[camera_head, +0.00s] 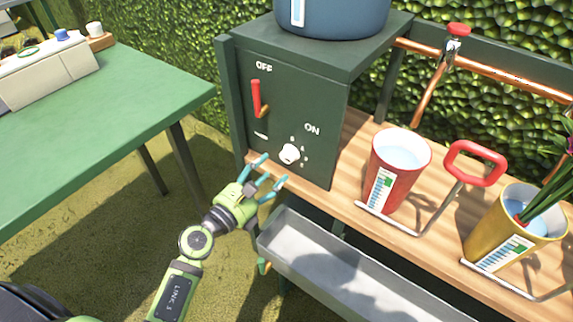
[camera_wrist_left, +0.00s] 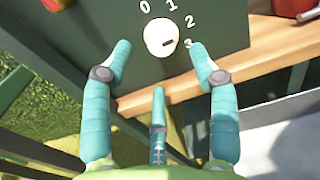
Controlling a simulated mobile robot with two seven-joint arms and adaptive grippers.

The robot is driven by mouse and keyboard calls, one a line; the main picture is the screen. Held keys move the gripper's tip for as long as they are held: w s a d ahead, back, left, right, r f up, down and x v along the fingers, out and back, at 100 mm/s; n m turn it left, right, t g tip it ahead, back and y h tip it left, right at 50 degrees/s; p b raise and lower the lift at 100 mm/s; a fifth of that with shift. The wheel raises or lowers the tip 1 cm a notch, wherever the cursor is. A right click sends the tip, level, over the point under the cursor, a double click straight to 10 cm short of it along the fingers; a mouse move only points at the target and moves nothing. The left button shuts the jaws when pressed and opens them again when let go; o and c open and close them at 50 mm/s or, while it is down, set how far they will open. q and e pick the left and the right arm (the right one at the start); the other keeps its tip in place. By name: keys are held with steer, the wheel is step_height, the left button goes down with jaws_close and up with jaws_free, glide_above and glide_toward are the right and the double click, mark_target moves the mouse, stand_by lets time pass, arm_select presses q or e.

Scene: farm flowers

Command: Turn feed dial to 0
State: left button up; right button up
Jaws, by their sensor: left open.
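The feed dial (camera_head: 289,153) is a white round knob low on the dark green control panel (camera_head: 300,100). In the left wrist view the feed dial (camera_wrist_left: 160,37) has the numbers 0, 1, 2 and 3 around its upper and right side. Its dark mark points right, toward the 3. My left gripper (camera_head: 271,170) is open just below and in front of the dial. In the left wrist view its fingertips lie on either side of the dial, with a gap to it. The third finger is below. My right gripper is not in view.
A red lever (camera_head: 257,97) sits above the dial, between OFF and ON labels. A grey trough (camera_head: 350,270) runs below the wooden shelf (camera_head: 345,205). A red cup (camera_head: 398,165) and yellow cup (camera_head: 490,232) stand right. A green table (camera_head: 110,110) is left.

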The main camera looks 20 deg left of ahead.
mark_target(285, 157)
arm_select(q)
steer(key=x, duration=0.5)
steer(key=shift+w+d, duration=0.15)
steer(key=shift+w, duration=0.1)
